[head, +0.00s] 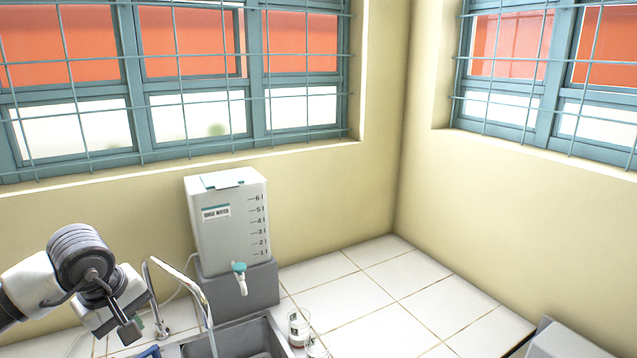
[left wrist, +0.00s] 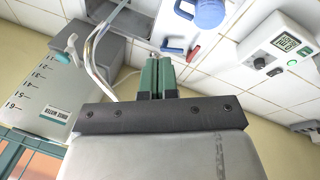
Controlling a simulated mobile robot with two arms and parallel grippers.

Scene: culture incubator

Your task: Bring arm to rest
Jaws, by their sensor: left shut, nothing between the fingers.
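My left arm comes in from the lower left of the head view, and its gripper (head: 130,331) hangs in the air left of the faucet. In the left wrist view the two green fingers (left wrist: 157,74) lie side by side, shut, with nothing held between them. My right gripper is in neither view.
A rinse water tank (head: 228,222) stands on a grey block (head: 244,284) by the wall. A curved faucet (head: 170,270) rises by the sink (head: 258,330). Small glass containers (head: 299,326) stand beside it. The wrist view shows a blue vessel (left wrist: 209,12) and a display device (left wrist: 275,52).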

